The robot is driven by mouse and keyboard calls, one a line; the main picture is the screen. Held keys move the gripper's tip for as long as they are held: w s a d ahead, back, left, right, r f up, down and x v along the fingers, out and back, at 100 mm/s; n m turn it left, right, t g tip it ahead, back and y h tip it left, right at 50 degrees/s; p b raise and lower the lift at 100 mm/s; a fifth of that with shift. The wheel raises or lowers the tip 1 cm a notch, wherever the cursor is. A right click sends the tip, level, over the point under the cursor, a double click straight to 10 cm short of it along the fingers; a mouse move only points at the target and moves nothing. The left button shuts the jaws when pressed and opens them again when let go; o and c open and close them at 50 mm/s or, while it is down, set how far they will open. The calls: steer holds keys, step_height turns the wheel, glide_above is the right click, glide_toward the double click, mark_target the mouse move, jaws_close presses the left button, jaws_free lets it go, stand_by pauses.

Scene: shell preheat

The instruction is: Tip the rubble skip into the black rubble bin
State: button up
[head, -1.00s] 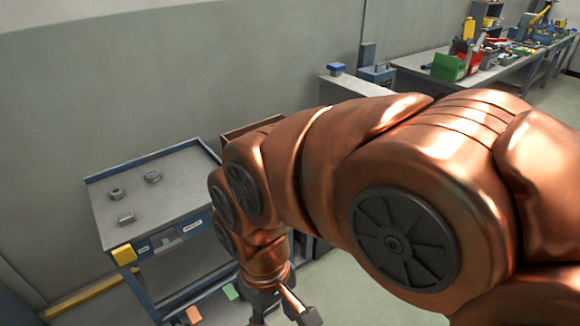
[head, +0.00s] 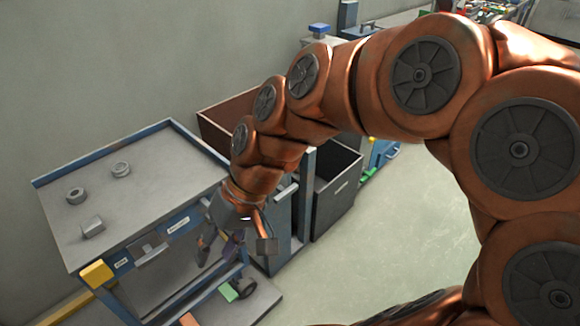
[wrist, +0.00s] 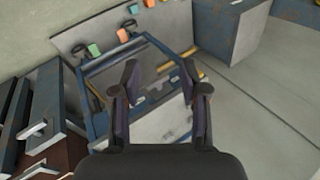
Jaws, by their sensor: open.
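The black rubble bin (head: 338,196) is a dark open box with a small label, standing on the floor right of my forearm in the head view. An open brown-walled box (head: 222,112) shows behind my arm and may be the rubble skip; my arm hides much of it. A blue-grey body with a pale handle (head: 286,190) stands between my gripper and the bin. I cannot tell whether it belongs to the skip. My gripper (head: 232,250) points down, open and empty, left of that body. In the wrist view its fingers (wrist: 159,85) are apart with nothing between them.
A blue-edged bench (head: 140,190) stands left of my gripper, with two nut-like parts and a small block on top. Its low shelf (head: 262,298) holds coloured blocks. Clear floor (head: 410,230) lies right of the bin. Dark handled boxes (wrist: 40,128) show in the wrist view.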

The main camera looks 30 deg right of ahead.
steer(key=w+d+f+m+t+y+b, duration=0.2)
steer(key=w+d+t+b, duration=0.1)
steer(key=w+b, duration=0.3)
steer(key=w+d+f+m+t+y+b, duration=0.15)
steer(key=w+b, duration=0.25)
steer(key=w, duration=0.4)
steer(key=w+d+f+m+t+y+b, duration=0.1)
steer(key=w+d+f+t+y+b, duration=0.2)
steer(key=w, duration=0.4)
steer(key=w+d+f+m+t+h+b, duration=0.25)
steer(key=d+f+m+b, duration=0.2)
steer(key=d, duration=0.65)
steer(key=w+d+f+m+t+h+b, duration=0.25)
steer(key=d+f+t+b, duration=0.2)
steer(key=d, duration=0.55)
steer(key=w+d+f+m+t+h+b, duration=0.25)
steer(key=d+f+m+h+b, duration=0.2)
steer(key=d, duration=0.65)
steer(key=shift+y, duration=0.5)
steer(key=shift+r+b+x, duration=0.2)
steer(key=shift+b+x, duration=0.4)
steer(key=shift+x, duration=1.25)
steer(key=shift+r+b+x, duration=0.25)
steer(key=shift+b+x, duration=0.35)
steer(key=shift+x, duration=1.25)
steer(key=shift+c, duration=0.2)
jaws_close()
